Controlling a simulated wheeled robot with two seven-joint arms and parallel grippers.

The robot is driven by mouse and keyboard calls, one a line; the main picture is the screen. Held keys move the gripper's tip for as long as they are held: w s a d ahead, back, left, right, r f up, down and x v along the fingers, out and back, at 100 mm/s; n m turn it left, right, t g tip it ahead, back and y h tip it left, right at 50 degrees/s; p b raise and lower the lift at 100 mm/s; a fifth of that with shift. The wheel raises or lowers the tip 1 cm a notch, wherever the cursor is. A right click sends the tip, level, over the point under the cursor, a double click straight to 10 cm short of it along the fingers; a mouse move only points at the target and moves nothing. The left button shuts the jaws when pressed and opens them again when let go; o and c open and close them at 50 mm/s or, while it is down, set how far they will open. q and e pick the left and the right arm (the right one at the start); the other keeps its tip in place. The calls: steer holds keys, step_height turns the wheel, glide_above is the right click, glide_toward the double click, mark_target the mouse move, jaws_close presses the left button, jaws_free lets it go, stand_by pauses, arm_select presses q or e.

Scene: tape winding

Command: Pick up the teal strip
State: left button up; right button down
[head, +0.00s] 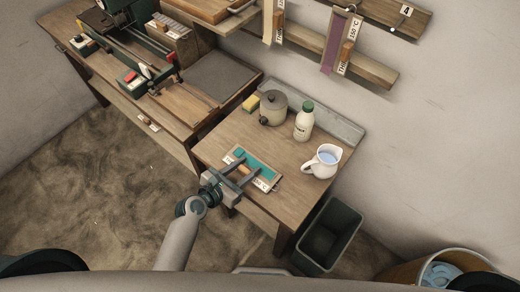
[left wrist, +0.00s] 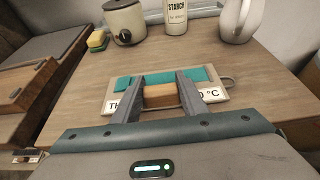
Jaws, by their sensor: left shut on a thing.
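The teal strip (head: 262,160) lies on a pale, flat holder (left wrist: 222,85) near the front edge of the small wooden table. The left wrist view also shows the teal strip (left wrist: 199,74) running beyond my fingers. A wooden block (left wrist: 160,96) sits at the strip's near side, with a white label marked in °C (left wrist: 213,94) beside it. My left gripper (head: 235,175) reaches in from the front and is shut on the wooden block, one finger on each side. The fingers hide part of the strip and label. My right gripper is not in view.
Behind the strip stand a yellow sponge (head: 251,103), a lidded pot (head: 273,108), a starch bottle (head: 304,122) and a white jug (head: 322,162). A dark bin (head: 329,236) stands right of the table. A purple strip (head: 336,45) hangs on the wall rack.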

arm_select(q)
steer(key=s+a+b, duration=0.3)
steer(key=s+a, duration=0.8)
steer(key=s, duration=0.5)
steer(key=shift+a, duration=0.4)
steer(key=shift+r, duration=0.1)
